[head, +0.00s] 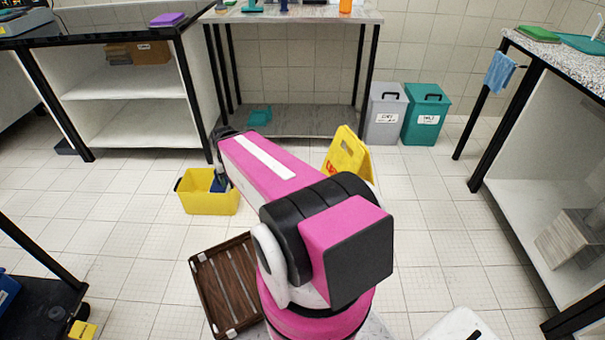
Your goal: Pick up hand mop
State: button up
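I cannot pick out a hand mop for certain. A small blue and grey item (218,183) shows at the yellow bucket (207,203) on the floor, partly behind my pink arm; its shape is too small to tell. A teal item (260,115) lies on the low shelf of the back table. My arm reaches forward and left from the middle of the head view, its far end close to the bucket in the picture. My gripper is hidden behind the arm, so its fingers do not show.
A yellow floor sign (347,155) stands right of my arm. A brown slatted crate (228,284) lies near my base. Grey (385,115) and teal (425,114) bins stand at the back wall. Counters flank both sides. Tiled floor is clear in the left middle and right middle.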

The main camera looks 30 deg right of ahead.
aim_at(217, 187)
jog(key=i+j+z, duration=0.45)
jog(key=j+z, duration=0.25)
jog(key=i+j+z, duration=0.3)
jog(key=k+j, duration=0.05)
jog(key=k, duration=0.05)
